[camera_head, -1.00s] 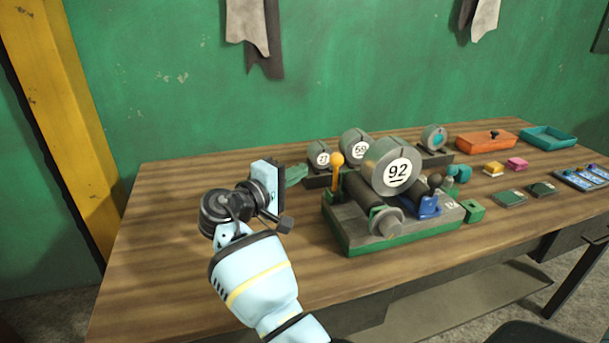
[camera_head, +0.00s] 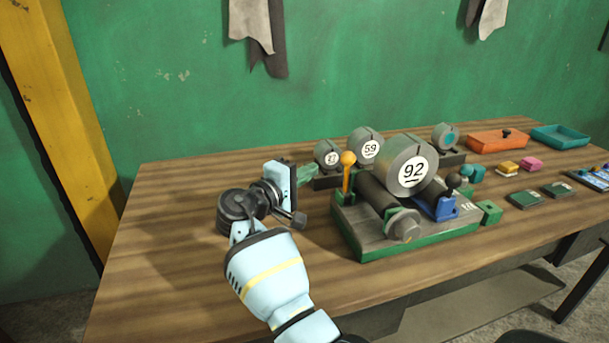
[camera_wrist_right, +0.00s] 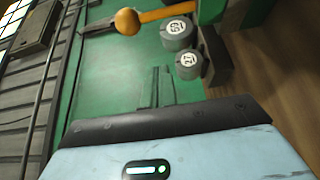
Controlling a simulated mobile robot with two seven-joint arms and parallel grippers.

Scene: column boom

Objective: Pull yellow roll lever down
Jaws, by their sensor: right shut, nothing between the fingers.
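The yellow roll lever (camera_head: 347,160) has a round orange-yellow knob on a short stalk. It stands nearly upright at the left back of a grey and green roller stand (camera_head: 370,243). Its knob and arm also show at the top of the right wrist view (camera_wrist_right: 127,21). My right gripper (camera_head: 292,192) is shut and empty, over the table to the left of the lever and apart from it. Its light blue housing fills the bottom of the wrist view. My left gripper is not in view.
A grey roll marked 92 (camera_head: 409,166) rests on the stand. A blue lever with a dark knob (camera_head: 443,206) is at its right. Smaller rolls, one marked 59 (camera_head: 366,149), stand behind. An orange tray (camera_head: 497,141) is at back right. The table's left side is clear.

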